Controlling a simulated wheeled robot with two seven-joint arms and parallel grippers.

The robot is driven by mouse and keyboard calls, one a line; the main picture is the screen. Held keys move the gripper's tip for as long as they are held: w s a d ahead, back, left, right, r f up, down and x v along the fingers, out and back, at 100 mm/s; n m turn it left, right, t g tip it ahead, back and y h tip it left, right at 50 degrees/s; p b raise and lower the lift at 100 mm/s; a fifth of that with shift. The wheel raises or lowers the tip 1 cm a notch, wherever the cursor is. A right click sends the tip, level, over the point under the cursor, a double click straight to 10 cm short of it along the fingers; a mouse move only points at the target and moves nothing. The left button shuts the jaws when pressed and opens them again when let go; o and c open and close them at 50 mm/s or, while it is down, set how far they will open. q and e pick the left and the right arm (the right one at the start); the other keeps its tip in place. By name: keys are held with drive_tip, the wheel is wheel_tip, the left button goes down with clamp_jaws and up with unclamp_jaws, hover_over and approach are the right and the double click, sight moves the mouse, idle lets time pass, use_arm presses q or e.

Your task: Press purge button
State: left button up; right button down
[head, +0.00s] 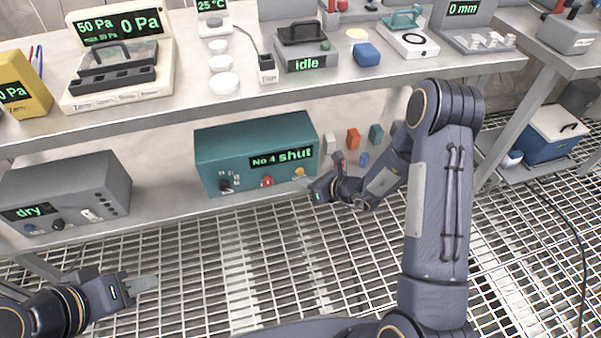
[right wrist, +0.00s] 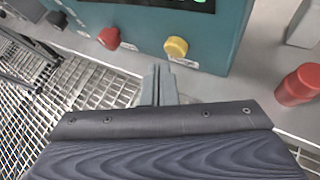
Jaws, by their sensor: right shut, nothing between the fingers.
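A teal box (head: 240,148) with a display reading "No 4 shut" stands on the lower shelf. Its front carries a dark knob (head: 225,183), a red button (head: 267,181) and a yellow button (head: 299,172). In the right wrist view the yellow button (right wrist: 176,47) and red button (right wrist: 109,38) show just beyond the fingers. My right gripper (head: 303,183) is shut and empty, its tips just below the yellow button, apparently apart from it. My left gripper (head: 145,284) is low at the left, over the grating, away from the box; its fingers appear together.
A grey box (head: 66,190) reading "dry" stands left on the lower shelf. Several small coloured blocks, including an orange one (head: 353,138), stand right of the teal box. A red cylinder (right wrist: 298,85) is at the right wrist view's right.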

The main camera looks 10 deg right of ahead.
drive_tip(key=shift+w, duration=0.1)
idle(0.5)
drive_tip(key=shift+w, duration=0.3)
drive_tip(key=shift+w, duration=0.4)
idle(0.5)
drive_tip(key=shift+s, duration=0.1)
drive_tip(key=shift+s+b, duration=0.5)
drive_tip(key=shift+s, duration=0.2)
drive_tip(key=shift+s+d+b, duration=0.1)
drive_tip(key=shift+s+b, duration=0.65)
drive_tip(key=shift+s, duration=1.8)
